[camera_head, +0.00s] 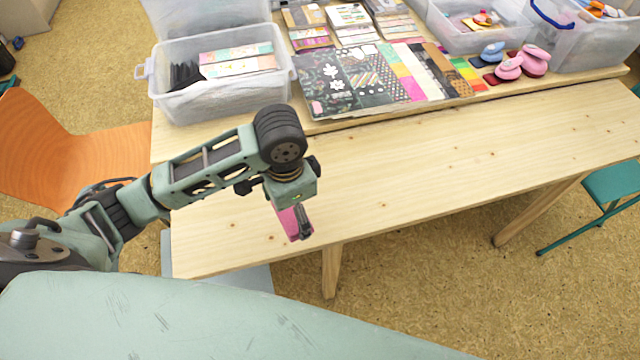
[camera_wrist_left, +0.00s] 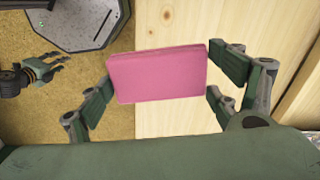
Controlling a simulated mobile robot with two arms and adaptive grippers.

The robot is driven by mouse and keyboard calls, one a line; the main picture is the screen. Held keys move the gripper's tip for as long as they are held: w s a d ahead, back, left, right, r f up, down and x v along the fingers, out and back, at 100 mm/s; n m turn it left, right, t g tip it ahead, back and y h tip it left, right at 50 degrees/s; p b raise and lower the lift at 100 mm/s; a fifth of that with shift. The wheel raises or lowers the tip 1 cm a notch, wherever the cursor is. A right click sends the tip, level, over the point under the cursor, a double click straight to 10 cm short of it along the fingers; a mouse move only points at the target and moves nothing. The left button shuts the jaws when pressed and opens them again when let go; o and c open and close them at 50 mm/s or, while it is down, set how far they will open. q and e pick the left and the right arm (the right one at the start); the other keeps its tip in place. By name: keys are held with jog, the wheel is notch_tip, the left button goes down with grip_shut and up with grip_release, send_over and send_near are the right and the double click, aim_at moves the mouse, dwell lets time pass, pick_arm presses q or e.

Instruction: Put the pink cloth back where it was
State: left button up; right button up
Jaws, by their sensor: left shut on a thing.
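The pink cloth (camera_wrist_left: 157,74) is a flat, folded-looking rectangular pad in the left wrist view. My left gripper (camera_wrist_left: 160,78) is shut on it, with fingers against its left and right ends. In the head view my left gripper (camera_head: 293,222) points down near the front edge of the wooden table, and a pink part of the cloth (camera_head: 287,219) shows beside its fingers. My right gripper (camera_wrist_left: 48,68) shows small at the left of the left wrist view, with its fingers apart and nothing between them. It is outside the head view.
The wooden table (camera_head: 420,165) has a wide bare front strip. Patterned paper sheets (camera_head: 350,85), stamp inkpads (camera_head: 492,75), pink and blue stamps (camera_head: 508,69) and clear plastic bins (camera_head: 215,98) fill the back. An orange chair (camera_head: 50,150) stands left, a teal chair (camera_head: 612,183) right.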

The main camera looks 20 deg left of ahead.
pick_arm(q)
jog(key=shift+w+d+r+m+p, duration=0.1)
jog(key=shift+w+r+m+p, duration=0.1)
jog(key=shift+r+m, duration=0.35)
jog(key=shift+w+r+m+p, duration=0.1)
jog(key=shift+r+m+p, duration=0.05)
jog(key=shift+r+m, duration=0.35)
jog(key=shift+w+d+f, duration=0.25)
jog(key=shift+w+f, duration=0.1)
jog(key=shift+w, duration=0.25)
send_over(324, 197)
jog(key=f, duration=0.5)
jog(key=shift+s+f, duration=0.35)
jog(key=shift+f, duration=0.05)
jog(key=shift+w+f, duration=0.2)
jog(key=shift+w, duration=0.1)
jog(key=shift+w+f, duration=0.1)
jog(key=shift+f, duration=0.4)
notch_tip(324, 197, down, 3)
jog(key=shift+f, duration=0.1)
pick_arm(e)
jog(key=s, duration=0.1)
jog(key=s+r, duration=0.1)
jog(key=s, duration=0.1)
jog(key=shift+s+d+r, duration=0.35)
jog(key=shift+r, duration=0.05)
pick_arm(q)
jog(key=shift+f, duration=0.1)
pick_arm(e)
jog(key=shift+w, duration=0.1)
